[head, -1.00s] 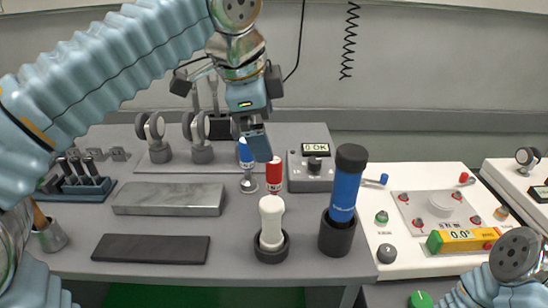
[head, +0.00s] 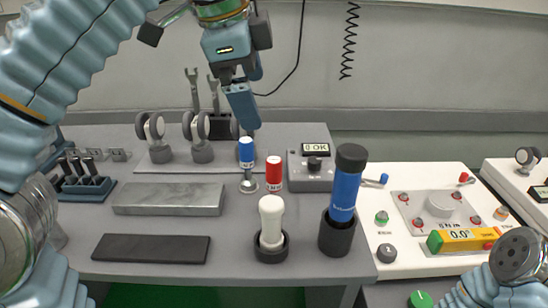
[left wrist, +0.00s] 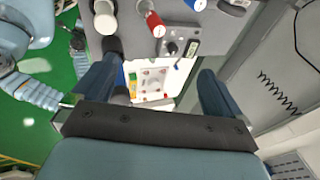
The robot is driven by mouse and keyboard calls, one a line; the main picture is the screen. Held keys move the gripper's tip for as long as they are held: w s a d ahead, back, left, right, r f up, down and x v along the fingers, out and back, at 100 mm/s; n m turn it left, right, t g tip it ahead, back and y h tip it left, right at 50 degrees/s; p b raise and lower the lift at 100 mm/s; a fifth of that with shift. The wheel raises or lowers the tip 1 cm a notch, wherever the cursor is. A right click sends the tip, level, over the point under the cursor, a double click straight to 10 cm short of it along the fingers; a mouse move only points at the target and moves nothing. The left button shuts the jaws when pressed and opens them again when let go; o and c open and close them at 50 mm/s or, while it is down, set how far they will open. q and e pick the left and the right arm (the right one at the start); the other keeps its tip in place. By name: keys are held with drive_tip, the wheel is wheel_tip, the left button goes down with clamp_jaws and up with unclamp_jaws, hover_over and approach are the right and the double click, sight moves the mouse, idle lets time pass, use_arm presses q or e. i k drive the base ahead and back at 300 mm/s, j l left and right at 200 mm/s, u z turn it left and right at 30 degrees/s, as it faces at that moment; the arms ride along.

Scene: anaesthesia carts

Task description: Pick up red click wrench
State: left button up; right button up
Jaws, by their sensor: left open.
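A red cylinder with white lettering (head: 274,171), which I take to be the red click wrench's handle, stands upright on the grey table, right of a similar blue one (head: 246,152). In the left wrist view the red one (left wrist: 155,24) shows near the top, with a silvery end. The blue one (left wrist: 195,4) is cut by the top edge there. My left gripper (head: 246,122) is open and empty, above the blue cylinder in the head view and apart from the red one. Both fingers show spread in the left wrist view (left wrist: 158,68).
A white-topped holder (head: 271,220) and a blue cylinder with a black cap (head: 346,185) stand in front. A grey box with a display (head: 311,172) is at the right. Ringed stands (head: 202,140) and grey wrenches (head: 193,88) are at the back left.

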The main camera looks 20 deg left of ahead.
sight(273, 163)
drive_tip(key=k+l, duration=0.2)
drive_tip(key=k, duration=0.3)
drive_tip(key=k+l, duration=0.2)
drive_tip(key=k, duration=0.25)
